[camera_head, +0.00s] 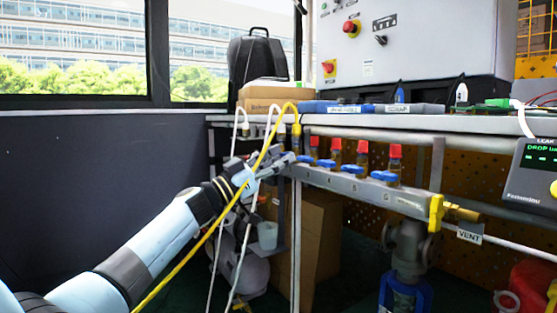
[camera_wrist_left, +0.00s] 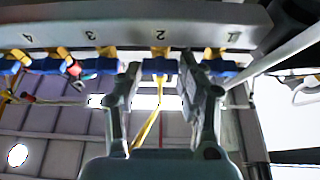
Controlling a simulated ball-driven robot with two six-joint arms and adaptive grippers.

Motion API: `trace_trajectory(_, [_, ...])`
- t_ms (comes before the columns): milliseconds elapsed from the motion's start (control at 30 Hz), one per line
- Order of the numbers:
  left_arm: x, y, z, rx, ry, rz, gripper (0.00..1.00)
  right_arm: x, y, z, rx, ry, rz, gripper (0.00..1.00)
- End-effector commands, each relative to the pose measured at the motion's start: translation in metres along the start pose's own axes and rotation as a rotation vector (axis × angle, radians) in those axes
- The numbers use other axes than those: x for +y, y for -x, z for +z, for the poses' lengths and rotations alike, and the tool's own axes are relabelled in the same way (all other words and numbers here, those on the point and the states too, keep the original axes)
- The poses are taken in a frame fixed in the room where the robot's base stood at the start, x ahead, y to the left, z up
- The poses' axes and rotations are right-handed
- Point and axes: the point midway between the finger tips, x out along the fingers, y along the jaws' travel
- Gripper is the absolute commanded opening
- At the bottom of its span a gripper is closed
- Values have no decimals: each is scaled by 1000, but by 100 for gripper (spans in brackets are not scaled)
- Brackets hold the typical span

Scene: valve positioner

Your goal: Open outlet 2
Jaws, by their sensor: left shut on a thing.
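The grey manifold bar (camera_head: 345,184) carries a row of outlet valves with blue handles. In the left wrist view, outlet numbers show upside down on the bar (camera_wrist_left: 120,30). The blue handle of outlet 2 (camera_wrist_left: 158,67) sits between the fingers of my left gripper (camera_wrist_left: 160,78), below the number 2. The gripper is shut on this handle. In the head view my left gripper (camera_head: 284,163) is at the left end of the row, and hides part of the valve there. The blue handle of outlet 1 (camera_wrist_left: 221,69) is beside the right finger. My right gripper is not in view.
A yellow hose (camera_head: 200,240) runs across my left arm up to the left end of the row. Several red caps (camera_head: 335,146) stand above the other valves. A yellow valve handle (camera_head: 436,212) is near the VENT label (camera_head: 468,236). The bench edge (camera_head: 420,124) lies above the bar.

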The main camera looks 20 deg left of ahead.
Motion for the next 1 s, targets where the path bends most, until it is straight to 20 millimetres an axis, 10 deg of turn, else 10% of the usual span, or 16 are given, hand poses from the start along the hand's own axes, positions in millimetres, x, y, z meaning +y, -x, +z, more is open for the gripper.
trace_trajectory(1000, [-5, 0, -2, 0, -790, 330, 6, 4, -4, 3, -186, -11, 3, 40])
